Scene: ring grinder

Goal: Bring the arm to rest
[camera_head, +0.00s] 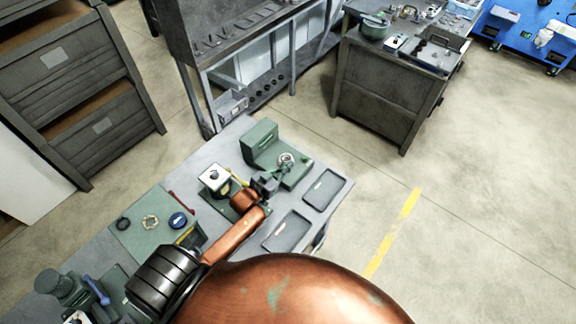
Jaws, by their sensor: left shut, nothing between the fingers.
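My left arm, copper-coloured, reaches from the bottom of the head view over the grey workbench (230,143). Its dark left gripper (282,173) is shut and empty. It is beside the green machine (261,143), close to a round light part (286,158) on that machine's base; I cannot tell whether they touch. My right gripper is not in view.
Two shallow grey trays, one at the right edge (326,189) and one nearer (287,234), lie on the bench. A white-topped device (214,178) stands left of the gripper. A green board (140,232) carries several rings. Floor to the right is clear.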

